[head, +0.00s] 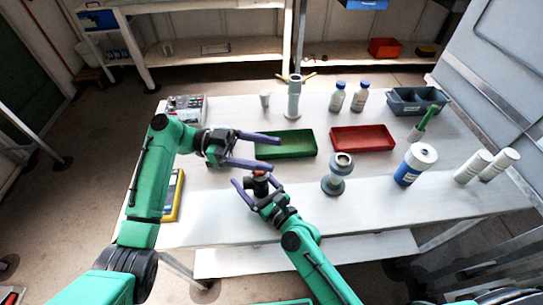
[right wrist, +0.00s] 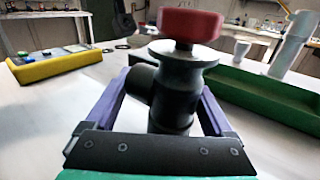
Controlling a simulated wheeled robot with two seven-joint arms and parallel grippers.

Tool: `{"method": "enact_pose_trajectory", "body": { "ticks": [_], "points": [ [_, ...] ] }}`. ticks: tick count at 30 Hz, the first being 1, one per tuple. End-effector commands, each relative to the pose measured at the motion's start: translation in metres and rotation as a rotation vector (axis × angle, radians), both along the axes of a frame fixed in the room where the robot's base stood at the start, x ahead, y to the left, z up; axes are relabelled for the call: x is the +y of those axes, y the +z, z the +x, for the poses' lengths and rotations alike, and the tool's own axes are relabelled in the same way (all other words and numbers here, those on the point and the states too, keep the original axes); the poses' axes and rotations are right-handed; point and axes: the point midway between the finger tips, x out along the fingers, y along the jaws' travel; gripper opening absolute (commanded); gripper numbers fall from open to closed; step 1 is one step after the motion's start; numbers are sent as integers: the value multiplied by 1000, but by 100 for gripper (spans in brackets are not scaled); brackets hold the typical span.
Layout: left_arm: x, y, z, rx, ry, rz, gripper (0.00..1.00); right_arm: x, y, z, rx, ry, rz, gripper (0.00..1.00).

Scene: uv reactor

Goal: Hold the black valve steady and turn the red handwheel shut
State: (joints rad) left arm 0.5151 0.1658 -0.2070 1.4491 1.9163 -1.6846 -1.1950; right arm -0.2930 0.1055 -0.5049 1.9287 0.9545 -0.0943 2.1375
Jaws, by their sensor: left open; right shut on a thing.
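The black valve (head: 260,187) is upright near the table's front, with the red handwheel (head: 258,173) on top. In the right wrist view the black valve (right wrist: 174,92) stands between the purple fingers, its side port pointing left, and the red handwheel (right wrist: 190,24) sits above a round grey flange. My right gripper (head: 257,180) is shut on the valve body, a finger on each side. My left gripper (head: 280,152) is open and empty, its fingers spread just behind and above the handwheel, apart from it. Whether the valve touches the table is hard to tell.
A green tray (head: 300,152) lies behind the left gripper's fingers, and a red tray (head: 362,147) is right of it. A grey flanged fitting (head: 337,185) and a blue-labelled bottle (head: 405,176) stand to the right. A yellow-edged device (head: 177,203) lies left. The front table strip is clear.

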Motion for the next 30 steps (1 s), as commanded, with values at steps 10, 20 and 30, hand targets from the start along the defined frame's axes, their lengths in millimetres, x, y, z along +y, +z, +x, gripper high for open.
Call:
{"method": "enact_pose_trajectory", "body": {
  "ticks": [10, 20, 30],
  "points": [
    [53, -66, -4, -13, 522, 39, 82, 0, -1, 0, 3, 0, -1, 12],
    [10, -67, 6, -18, 548, 37, 82, 0, -1, 0, 2, -1, -1, 12],
    [-18, -68, 12, -16, 550, 40, 82, -1, -1, 0, 2, -1, -1, 12]
  ]
}}
